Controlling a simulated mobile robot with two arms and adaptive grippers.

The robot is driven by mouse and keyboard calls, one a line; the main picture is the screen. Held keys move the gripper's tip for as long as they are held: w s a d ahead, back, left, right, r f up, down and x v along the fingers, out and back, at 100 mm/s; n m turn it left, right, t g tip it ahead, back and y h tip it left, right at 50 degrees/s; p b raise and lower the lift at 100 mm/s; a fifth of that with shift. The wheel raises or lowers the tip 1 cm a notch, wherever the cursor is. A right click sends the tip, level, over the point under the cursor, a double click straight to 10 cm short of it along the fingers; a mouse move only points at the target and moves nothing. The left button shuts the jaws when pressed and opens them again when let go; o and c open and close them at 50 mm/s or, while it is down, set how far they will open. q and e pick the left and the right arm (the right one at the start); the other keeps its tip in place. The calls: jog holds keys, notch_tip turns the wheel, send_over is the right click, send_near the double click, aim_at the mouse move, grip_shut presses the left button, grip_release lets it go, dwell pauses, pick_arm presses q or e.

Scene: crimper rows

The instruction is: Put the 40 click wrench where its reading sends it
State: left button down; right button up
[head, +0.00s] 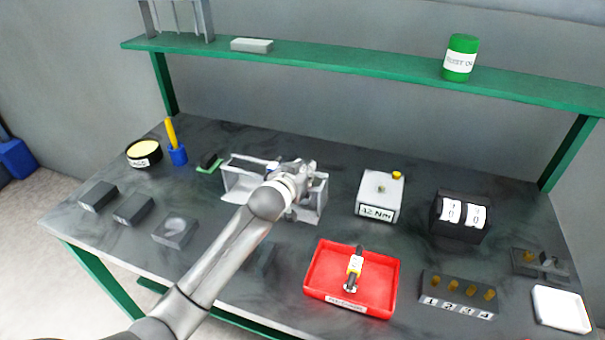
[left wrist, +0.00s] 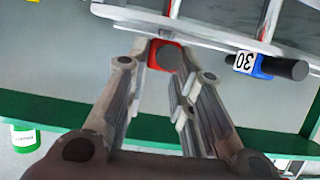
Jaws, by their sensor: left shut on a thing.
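My left gripper (head: 300,180) reaches over a grey rack (head: 312,203) on the bench. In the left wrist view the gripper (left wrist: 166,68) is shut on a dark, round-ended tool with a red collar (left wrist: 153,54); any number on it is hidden. A dark-handled wrench with a blue collar labelled 30 (left wrist: 245,62) lies in the rack beside it. A light tester box (head: 381,189) has a display that seems to read 12 Nm. My right gripper is not seen.
A black two-window counter (head: 461,216), a numbered block with brass pegs (head: 457,295) and a white dish (head: 561,309) stand at the right. Dark blocks (head: 134,208) and a yellow-topped tin (head: 144,153) stand left. A green shelf (head: 350,67) runs above the back.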

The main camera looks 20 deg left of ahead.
pick_arm(q)
jog(key=shift+f, duration=0.4)
jog(key=c, duration=1.3)
grip_release()
jog(key=shift+f, duration=0.2)
jog(key=shift+o, duration=0.2)
jog(key=shift+r, duration=0.15)
jog(key=b+v, duration=0.1)
jog(key=v, duration=1.1)
jog(key=shift+d, duration=0.1)
